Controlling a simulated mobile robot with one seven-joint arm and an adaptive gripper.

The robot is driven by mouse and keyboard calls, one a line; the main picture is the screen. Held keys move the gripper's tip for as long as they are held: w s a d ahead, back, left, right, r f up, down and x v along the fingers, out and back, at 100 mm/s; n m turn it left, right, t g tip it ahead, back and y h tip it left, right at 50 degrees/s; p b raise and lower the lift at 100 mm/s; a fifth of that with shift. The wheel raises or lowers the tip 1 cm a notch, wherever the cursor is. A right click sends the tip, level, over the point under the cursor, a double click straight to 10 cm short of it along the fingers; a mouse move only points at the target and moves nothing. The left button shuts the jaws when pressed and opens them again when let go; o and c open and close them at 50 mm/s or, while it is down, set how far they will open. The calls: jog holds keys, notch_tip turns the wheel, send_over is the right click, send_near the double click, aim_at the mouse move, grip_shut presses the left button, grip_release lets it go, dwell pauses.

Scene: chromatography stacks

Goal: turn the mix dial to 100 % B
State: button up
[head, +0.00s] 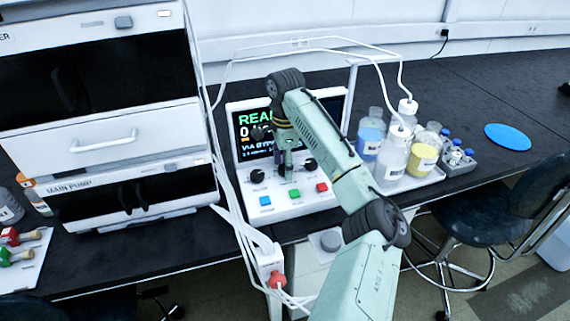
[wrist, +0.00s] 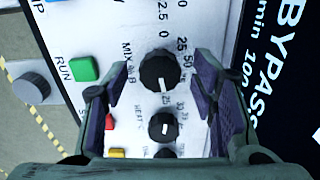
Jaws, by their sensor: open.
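The mix dial (wrist: 160,68) is a black ribbed knob on the white panel, beside the printed "MIX % B". It sits between the far ends of my open fingers in the wrist view. A pale mark shows on its lower side; I cannot tell the exact setting. Printed 25 and 50 show at its upper right; the 100 mark is not readable. My gripper (wrist: 162,76) is open, a finger on each side, with no clear contact. In the head view my gripper (head: 286,163) points down at the control panel (head: 290,207) and hides the middle dial.
A smaller black dial (wrist: 163,126) lies below the mix dial, between my fingers. Green (wrist: 84,69) and red (head: 322,187) buttons are close by. The display (head: 255,150) stands behind the dials. Bottles stand on a tray (head: 425,178) to the right; white tubes loop overhead.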

jog(key=shift+r, duration=0.1)
notch_tip(320, 180, up, 12)
dwell(0.5)
